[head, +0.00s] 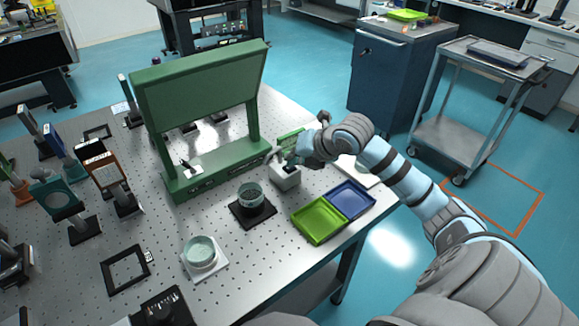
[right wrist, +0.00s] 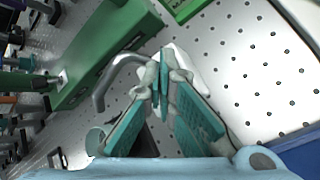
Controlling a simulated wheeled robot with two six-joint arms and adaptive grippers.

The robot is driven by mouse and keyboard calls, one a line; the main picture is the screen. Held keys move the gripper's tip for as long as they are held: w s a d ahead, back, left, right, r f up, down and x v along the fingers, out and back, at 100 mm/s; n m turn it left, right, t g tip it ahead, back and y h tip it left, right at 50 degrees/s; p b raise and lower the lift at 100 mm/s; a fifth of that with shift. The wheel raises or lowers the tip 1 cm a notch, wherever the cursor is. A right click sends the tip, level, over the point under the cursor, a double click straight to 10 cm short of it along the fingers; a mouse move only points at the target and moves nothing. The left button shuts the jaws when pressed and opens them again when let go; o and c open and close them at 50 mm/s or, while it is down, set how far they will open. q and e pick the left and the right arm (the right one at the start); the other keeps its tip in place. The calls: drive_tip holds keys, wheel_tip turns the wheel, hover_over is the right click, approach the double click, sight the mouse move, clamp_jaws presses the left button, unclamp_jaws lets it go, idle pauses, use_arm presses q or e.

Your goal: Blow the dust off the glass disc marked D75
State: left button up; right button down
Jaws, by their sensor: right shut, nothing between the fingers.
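One glass disc (head: 250,193) rests on a black square mount in the middle of the table. Another glass disc (head: 201,252) rests on a white square plate nearer the front. I cannot read a D75 mark or make out dust on either. My right gripper (head: 285,156) is over a small white block (head: 286,178) with a dark top, to the right of the green frame. In the right wrist view, the right gripper's teal-padded fingers (right wrist: 164,72) meet at the tips with nothing between them. A grey curved handle (right wrist: 112,78) shows beside them. My left gripper is not in view.
A green frame (head: 218,172) stands behind the discs. A green tray (head: 318,222) and a blue tray (head: 350,200) lie at the right edge of the perforated table (head: 250,262). Mounted optics crowd the left side. An empty black square frame (head: 127,268) lies front left.

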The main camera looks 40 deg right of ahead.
idle(0.3)
drive_tip(key=shift+r+p, duration=0.65)
drive_tip(key=shift+r, duration=0.15)
wheel_tip(320, 180, up, 5)
drive_tip(key=p, duration=0.3)
drive_tip(key=shift+p, duration=0.4)
drive_tip(key=shift+f, duration=0.1)
idle(0.4)
